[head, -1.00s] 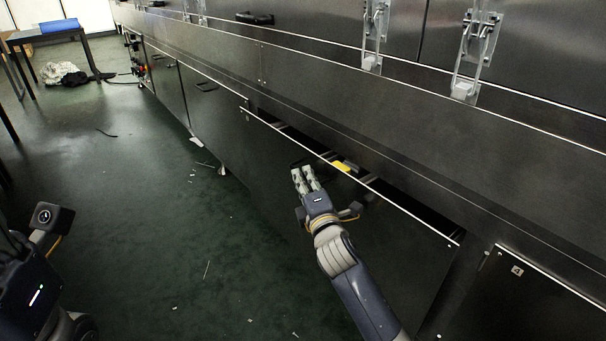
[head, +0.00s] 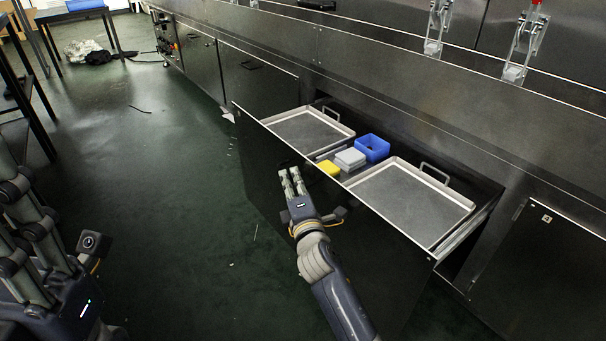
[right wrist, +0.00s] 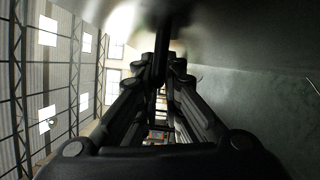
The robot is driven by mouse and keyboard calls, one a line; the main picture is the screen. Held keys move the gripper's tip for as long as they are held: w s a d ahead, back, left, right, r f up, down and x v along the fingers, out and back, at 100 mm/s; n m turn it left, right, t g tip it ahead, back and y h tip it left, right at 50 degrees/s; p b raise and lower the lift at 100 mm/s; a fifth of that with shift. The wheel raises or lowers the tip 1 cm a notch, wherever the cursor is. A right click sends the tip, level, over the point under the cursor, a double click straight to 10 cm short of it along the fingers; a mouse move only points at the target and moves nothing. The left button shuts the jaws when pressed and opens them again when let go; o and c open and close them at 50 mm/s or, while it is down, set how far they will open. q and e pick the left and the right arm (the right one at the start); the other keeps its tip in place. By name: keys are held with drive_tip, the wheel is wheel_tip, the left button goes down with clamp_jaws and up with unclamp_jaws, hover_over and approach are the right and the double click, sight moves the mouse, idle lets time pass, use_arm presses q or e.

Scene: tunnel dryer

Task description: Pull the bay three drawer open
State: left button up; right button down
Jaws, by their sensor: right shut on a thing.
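The bay three drawer (head: 375,245) is a dark metal drawer in the head view, pulled well out of the dryer's lower front. My right gripper (head: 289,180) is at the upper middle of its front panel, shut on the drawer handle. The gripper mostly hides the handle in the head view. In the right wrist view a dark bar (right wrist: 163,60) runs between the fingers. My left gripper (head: 28,225) is at the lower left, away from the drawer and partly cut off by the picture edge; its opening is unclear.
The drawer holds two metal trays, a left tray (head: 348,131) and a right tray (head: 388,166), with a blue bin (head: 373,141), a grey block (head: 350,158) and a yellow block (head: 329,168) between them. A closed door marked 4 (head: 546,218) stands right.

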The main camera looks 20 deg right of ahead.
drive_tip(key=shift+s+a+f, duration=0.1)
drive_tip(key=shift+s+a, duration=0.1)
drive_tip(key=shift+a, duration=0.25)
drive_tip(key=shift+s+a, duration=0.15)
drive_tip(key=shift+a, duration=0.3)
drive_tip(key=c, duration=2)
unclamp_jaws()
drive_tip(key=s, duration=1.2)
drive_tip(key=shift+a+f, duration=0.25)
drive_tip(key=shift+f, duration=0.15)
